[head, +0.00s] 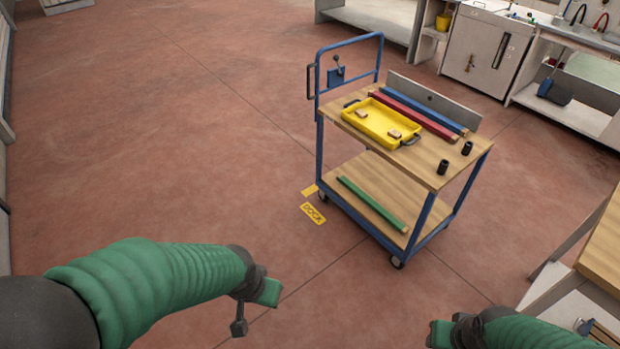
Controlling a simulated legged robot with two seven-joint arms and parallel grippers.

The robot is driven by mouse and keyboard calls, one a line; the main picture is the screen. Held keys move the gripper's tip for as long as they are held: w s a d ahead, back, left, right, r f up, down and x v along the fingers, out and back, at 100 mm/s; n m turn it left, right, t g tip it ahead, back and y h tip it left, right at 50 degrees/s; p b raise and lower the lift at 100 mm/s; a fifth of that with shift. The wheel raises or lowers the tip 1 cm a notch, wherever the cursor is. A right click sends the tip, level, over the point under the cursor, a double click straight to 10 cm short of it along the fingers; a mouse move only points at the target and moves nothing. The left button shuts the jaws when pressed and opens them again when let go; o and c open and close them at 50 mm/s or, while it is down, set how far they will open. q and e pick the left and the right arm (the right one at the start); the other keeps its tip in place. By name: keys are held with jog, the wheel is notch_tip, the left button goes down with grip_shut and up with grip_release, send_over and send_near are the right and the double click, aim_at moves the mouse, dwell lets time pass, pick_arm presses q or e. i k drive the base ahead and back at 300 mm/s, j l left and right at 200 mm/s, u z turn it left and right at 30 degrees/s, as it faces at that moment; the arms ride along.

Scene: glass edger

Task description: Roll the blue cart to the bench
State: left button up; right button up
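The blue cart (415,241) stands on the red floor ahead, right of centre, with two wooden shelves and a tall blue push handle (349,42) at its far left end. My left gripper (256,305) is in front of the cart to its left, apart from it, with fingers spread and nothing between them. My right gripper (437,335) is at the bottom edge, nearer than the cart and apart from it; its fingers do not show clearly. A wooden-topped bench (603,250) is partly in view at the right edge.
The cart carries a yellow tray (381,123), red and blue bars, two black cylinders (443,167) and, below, a green bar (371,204). Yellow floor markings (313,213) lie by its left wheel. Cabinets (476,52) line the back. The left floor is clear.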

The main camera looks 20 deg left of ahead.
aim_at(432, 161)
jog(key=i+j+z, duration=0.1)
jog(key=i+j, duration=0.35)
jog(key=i+j+z, duration=0.1)
jog(key=i+j, duration=0.35)
jog(key=i+j+z, duration=0.1)
jog(key=i+j, duration=0.45)
jog(key=i+j+z, duration=0.15)
jog(key=i+j, duration=0.25)
jog(key=j, duration=0.15)
jog(key=i+j+z, duration=0.1)
jog(key=i+j, duration=0.35)
jog(key=j, duration=0.15)
